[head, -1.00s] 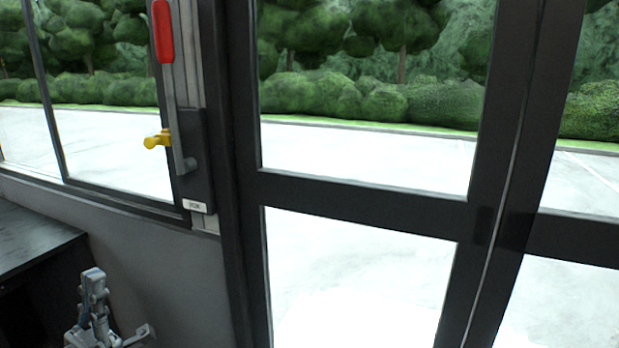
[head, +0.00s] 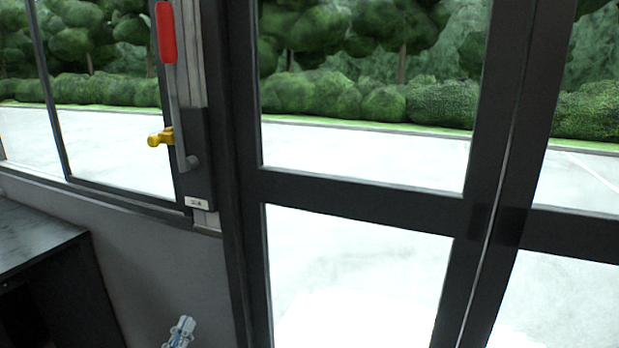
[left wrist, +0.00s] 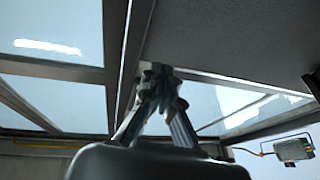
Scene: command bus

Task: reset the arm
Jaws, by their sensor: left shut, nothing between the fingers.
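My left gripper (head: 180,333) shows only in part at the bottom edge of the head view, left of the door. It also shows in the left wrist view (left wrist: 158,72), where its fingers are together with nothing between them. It is apart from the wall and the door. My right gripper is in neither view.
A red-handled lever (head: 166,35) with a yellow knob (head: 160,137) is mounted on the post left of the closed glass door (head: 360,195). A dark cabinet (head: 45,240) stands at the lower left. A small box (left wrist: 293,149) hangs at the right in the wrist view.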

